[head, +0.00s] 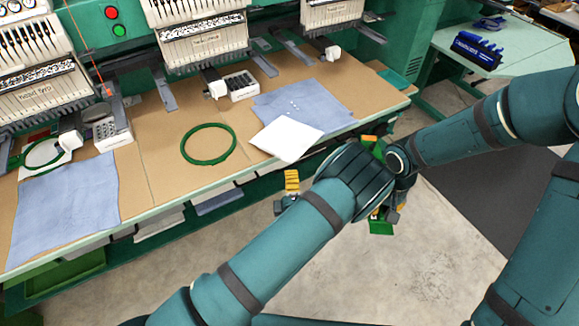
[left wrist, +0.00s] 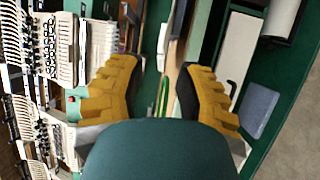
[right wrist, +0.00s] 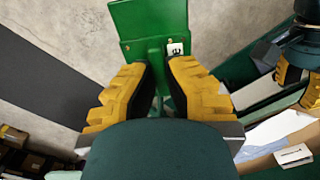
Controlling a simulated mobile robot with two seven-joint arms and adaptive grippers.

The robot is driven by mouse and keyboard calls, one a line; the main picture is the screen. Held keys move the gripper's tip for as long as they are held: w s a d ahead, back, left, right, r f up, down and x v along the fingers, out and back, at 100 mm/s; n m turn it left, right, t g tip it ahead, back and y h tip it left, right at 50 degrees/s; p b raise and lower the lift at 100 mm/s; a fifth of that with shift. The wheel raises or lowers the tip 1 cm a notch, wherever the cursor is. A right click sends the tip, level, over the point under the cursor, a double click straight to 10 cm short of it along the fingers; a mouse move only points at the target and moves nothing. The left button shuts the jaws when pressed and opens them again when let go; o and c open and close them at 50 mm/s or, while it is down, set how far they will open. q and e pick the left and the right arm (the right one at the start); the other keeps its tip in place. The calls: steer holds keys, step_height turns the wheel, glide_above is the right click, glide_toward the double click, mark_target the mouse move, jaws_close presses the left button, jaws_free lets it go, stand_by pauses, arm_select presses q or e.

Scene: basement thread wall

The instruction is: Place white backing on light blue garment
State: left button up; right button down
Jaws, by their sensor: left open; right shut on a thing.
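The white backing (head: 287,138) is a square sheet lying over the front-left part of the light blue garment (head: 315,102), near the table's front edge. My left gripper (head: 288,191) is in front of that edge, below the backing, with its yellow fingers apart. In the left wrist view its fingers (left wrist: 160,85) stand open with nothing between them. My right gripper (head: 378,213) is off the table to the right, partly hidden by my arms. In the right wrist view it (right wrist: 159,75) is shut on a green piece (right wrist: 150,25) with a plate and a white label.
A green hoop (head: 208,144) lies on the table left of the backing. A second light blue garment (head: 65,207) lies at the far left. Embroidery machine heads (head: 205,35) stand along the back. Bins and shelves sit under the table edge. Open floor (head: 440,260) lies at front right.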

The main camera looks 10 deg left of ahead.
arm_select(q)
steer(key=a+v, duration=0.1)
steer(key=v, duration=0.4)
steer(key=s+a+f+n+g+y, duration=0.5)
steer(key=s+a+n+g+y, duration=0.3)
steer(key=s+a+n+g, duration=0.4)
steer(key=s+d+f+n+g+h, duration=0.15)
steer(key=s+n+g+h, duration=0.25)
steer(key=s+n+g, duration=0.4)
steer(key=s+d+f+n+g+h, duration=0.1)
steer(key=s+f+n+g+h, duration=0.4)
steer(key=n, duration=0.6)
steer(key=w+d+r+n+t+h, duration=0.35)
steer(key=d+n+h, duration=0.3)
steer(key=n, duration=0.65)
steer(key=w+a+r+n+t, duration=0.2)
steer(key=w+r+n+t, duration=0.1)
steer(key=w+n+t, duration=0.2)
steer(key=w+n, duration=0.2)
steer(key=n, duration=0.2)
steer(key=shift+w+n, duration=0.3)
steer(key=shift+w, duration=0.05)
